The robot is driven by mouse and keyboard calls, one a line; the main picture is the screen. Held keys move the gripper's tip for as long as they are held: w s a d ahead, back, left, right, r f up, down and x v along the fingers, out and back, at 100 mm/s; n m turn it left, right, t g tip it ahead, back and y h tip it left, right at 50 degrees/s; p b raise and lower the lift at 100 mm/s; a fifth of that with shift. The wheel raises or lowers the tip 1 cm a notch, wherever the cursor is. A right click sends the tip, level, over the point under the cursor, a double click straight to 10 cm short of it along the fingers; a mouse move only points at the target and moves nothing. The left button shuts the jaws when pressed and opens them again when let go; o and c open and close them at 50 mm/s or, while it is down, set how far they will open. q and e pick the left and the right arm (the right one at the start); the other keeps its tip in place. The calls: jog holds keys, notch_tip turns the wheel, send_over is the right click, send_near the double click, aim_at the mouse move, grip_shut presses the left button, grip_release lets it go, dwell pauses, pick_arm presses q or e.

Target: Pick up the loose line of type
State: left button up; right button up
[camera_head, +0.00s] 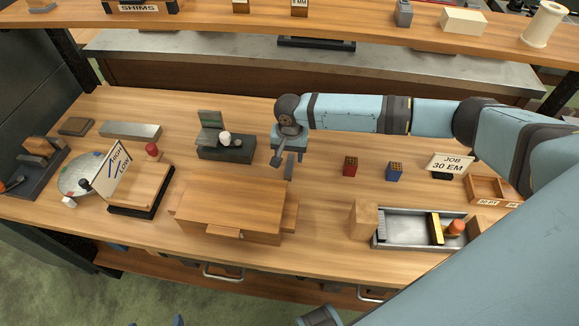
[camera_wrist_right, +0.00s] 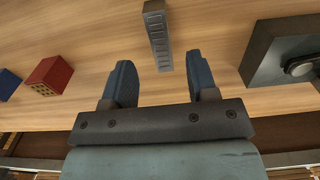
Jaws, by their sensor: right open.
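The loose line of type (camera_wrist_right: 157,35) is a short grey bar with a row of segments along its face. It lies on the wooden bench top, and in the head view (camera_head: 289,168) it shows small, just in front of my right gripper (camera_head: 288,156). In the right wrist view my right gripper (camera_wrist_right: 160,76) is open, with two blue-grey fingers apart and nothing held. The near end of the bar shows between the fingertips, and most of it extends beyond them. Height above the bench is hard to judge.
A dark grey device (camera_head: 226,148) stands left of the gripper; red (camera_head: 350,166) and blue (camera_head: 394,171) blocks stand right. A wooden block (camera_head: 230,205) lies in front. A metal tray (camera_head: 385,240) and job sign (camera_head: 451,163) are farther right. Bench is clear around the bar.

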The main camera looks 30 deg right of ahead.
aim_at(290, 160)
jog(key=shift+w+d+f, duration=0.15)
jog(key=shift+w+f, duration=0.05)
jog(key=shift+f, duration=0.7)
jog(key=shift+w+d+f, duration=0.15)
jog(key=shift+w+f, duration=0.05)
jog(key=shift+f, duration=0.7)
jog(key=shift+w+d+f, duration=0.15)
jog(key=shift+w+f, duration=0.05)
jog(key=shift+f, duration=0.7)
jog(key=shift+r, duration=0.1)
grip_shut()
